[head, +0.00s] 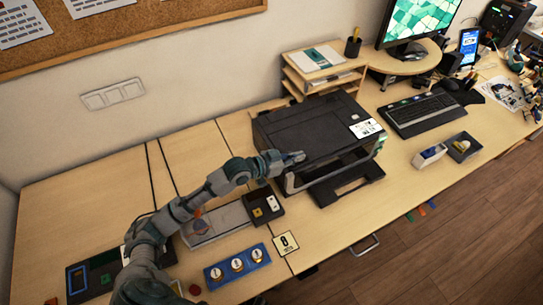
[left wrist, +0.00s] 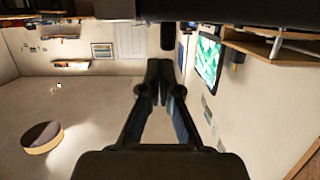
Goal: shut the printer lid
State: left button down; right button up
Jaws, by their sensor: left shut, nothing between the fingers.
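The black printer (head: 312,128) stands on the desk against the wall. Its dark lid (head: 300,122) lies flat or nearly flat across the top; I cannot tell whether a small gap remains under its edge. The front has an open slot with a dark output tray (head: 348,183) sticking out. My left gripper (head: 298,157) is at the printer's front left, by the lid's front edge; I cannot tell whether it touches. In the left wrist view its fingers (left wrist: 160,75) are together and empty. My right gripper is not in view.
A wooden shelf (head: 322,72) stands behind the printer. A keyboard (head: 420,112) and monitor (head: 418,22) are to its right. A small black box (head: 262,206) and a blue tray with round pieces (head: 237,266) lie at left.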

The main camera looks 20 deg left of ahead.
pick_arm(q)
jog(key=r, duration=0.1)
jog(key=r+p, duration=0.1)
jog(key=r, duration=0.1)
jog(key=shift+s+a+p, duration=0.3)
jog(key=shift+a+p, duration=0.1)
jog(key=v, duration=0.9)
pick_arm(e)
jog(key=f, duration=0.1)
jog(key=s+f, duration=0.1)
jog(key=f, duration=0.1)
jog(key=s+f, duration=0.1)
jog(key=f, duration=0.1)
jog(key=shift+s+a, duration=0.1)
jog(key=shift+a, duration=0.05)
pick_arm(q)
jog(key=shift+s+f, duration=0.1)
jog(key=shift+f, duration=0.05)
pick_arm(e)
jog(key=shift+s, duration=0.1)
